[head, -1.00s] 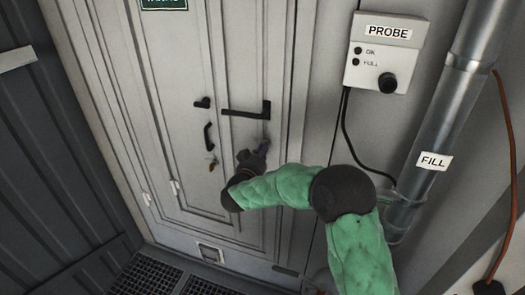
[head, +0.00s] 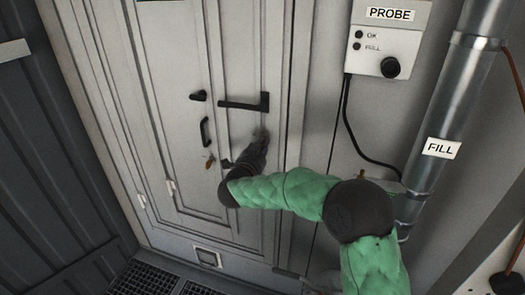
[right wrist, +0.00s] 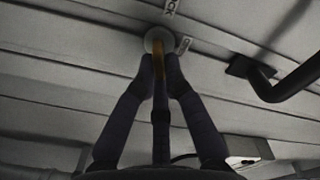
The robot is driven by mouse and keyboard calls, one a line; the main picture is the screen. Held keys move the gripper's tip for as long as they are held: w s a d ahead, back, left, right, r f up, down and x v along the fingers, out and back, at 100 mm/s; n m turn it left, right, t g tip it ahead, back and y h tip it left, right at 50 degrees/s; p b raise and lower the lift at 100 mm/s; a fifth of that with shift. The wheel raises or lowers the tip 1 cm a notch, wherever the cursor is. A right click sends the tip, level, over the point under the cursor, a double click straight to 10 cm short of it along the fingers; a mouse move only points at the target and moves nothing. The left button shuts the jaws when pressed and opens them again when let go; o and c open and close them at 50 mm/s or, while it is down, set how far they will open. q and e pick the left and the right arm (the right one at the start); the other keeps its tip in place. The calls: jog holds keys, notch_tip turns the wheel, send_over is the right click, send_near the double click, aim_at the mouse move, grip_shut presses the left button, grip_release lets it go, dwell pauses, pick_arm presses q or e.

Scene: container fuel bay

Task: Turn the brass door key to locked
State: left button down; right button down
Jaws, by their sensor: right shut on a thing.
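The brass key (right wrist: 158,66) shows in the right wrist view as a narrow brass piece standing out from a round pale lock plate (right wrist: 159,40) on the door. My right gripper (right wrist: 160,68) is shut on it, with a dark fingertip at each side. In the head view my right gripper (head: 259,140) is at the door (head: 228,75), just below the black lever handle (head: 245,102), and hides the key and lock. Small labels sit by the plate; one ends in "CK" (right wrist: 170,7), the other (right wrist: 184,45) is hard to read. My left gripper is out of view.
A black pull handle (head: 205,131) and a small brass-coloured piece (head: 209,162) are left of my right gripper. The PROBE box (head: 388,40), its hanging cable (head: 350,135) and the FILL pipe (head: 445,120) are to the right. The lever handle (right wrist: 290,82) stands near in the wrist view.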

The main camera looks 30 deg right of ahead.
jog(key=m+b, duration=0.5)
jog(key=m, duration=0.1)
jog(key=f+m+b, duration=0.1)
jog(key=m+b, duration=0.2)
jog(key=shift+w+a+m+b, duration=0.25)
jog(key=shift+a+m+b, duration=0.05)
jog(key=shift+a+b, duration=0.05)
jog(key=shift+r, duration=0.2)
jog(key=c, duration=1.6)
grip_release()
jog(key=o, duration=0.4)
jog(key=shift+w+a, duration=0.1)
jog(key=shift+w, duration=0.05)
jog(key=shift+c, duration=0.2)
jog(key=v, duration=1.2)
